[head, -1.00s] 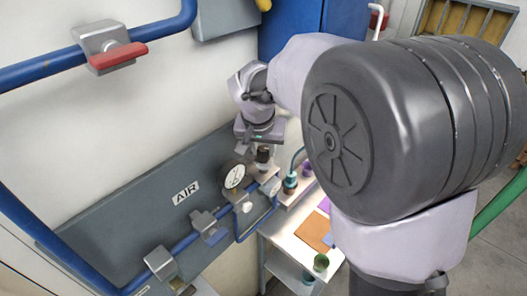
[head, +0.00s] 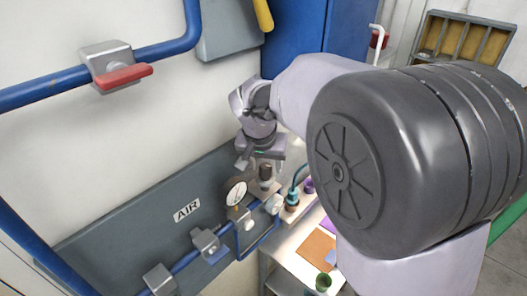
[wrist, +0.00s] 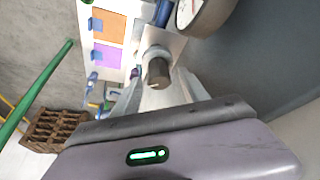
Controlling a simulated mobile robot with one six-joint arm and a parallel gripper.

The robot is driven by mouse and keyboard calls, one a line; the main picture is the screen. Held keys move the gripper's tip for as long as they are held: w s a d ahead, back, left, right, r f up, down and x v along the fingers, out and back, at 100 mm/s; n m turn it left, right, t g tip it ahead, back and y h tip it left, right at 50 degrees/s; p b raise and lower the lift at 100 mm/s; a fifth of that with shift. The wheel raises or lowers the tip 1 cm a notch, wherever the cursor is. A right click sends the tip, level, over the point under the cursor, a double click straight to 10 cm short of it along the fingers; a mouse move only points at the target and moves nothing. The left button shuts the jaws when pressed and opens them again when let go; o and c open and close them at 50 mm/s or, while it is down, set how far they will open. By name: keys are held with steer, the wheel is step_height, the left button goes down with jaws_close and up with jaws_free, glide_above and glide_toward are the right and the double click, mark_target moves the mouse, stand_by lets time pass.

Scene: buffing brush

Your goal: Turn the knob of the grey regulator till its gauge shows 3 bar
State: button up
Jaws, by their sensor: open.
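The grey regulator (wrist: 158,50) has a dark brown knob (wrist: 158,73), which also shows in the head view (head: 265,171). Its round white gauge (head: 236,193) is beside the knob on the blue air pipe. The needle is too small to read surely. The gauge's edge shows at the top right of the wrist view (wrist: 187,12). My gripper (wrist: 160,85) is open, with its fingers pointing at the regulator. In the wrist view the knob shows between the two fingers, apart from both. I cannot tell how deep the knob is between them.
A dark grey panel marked AIR (head: 187,209) carries the pipe (head: 185,260) and other valves (head: 205,242). A red-handled valve (head: 122,76) is on the upper pipe. A bench (head: 292,258) with an orange mat (head: 318,248) stands close to the right.

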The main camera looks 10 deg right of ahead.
steer(key=p+v, duration=0.1)
steer(key=v, duration=1.5)
steer(key=shift+s+r+p, duration=0.2)
steer(key=shift+r+p, duration=0.05)
steer(key=shift+p, duration=0.05)
steer(key=shift+a, duration=0.1)
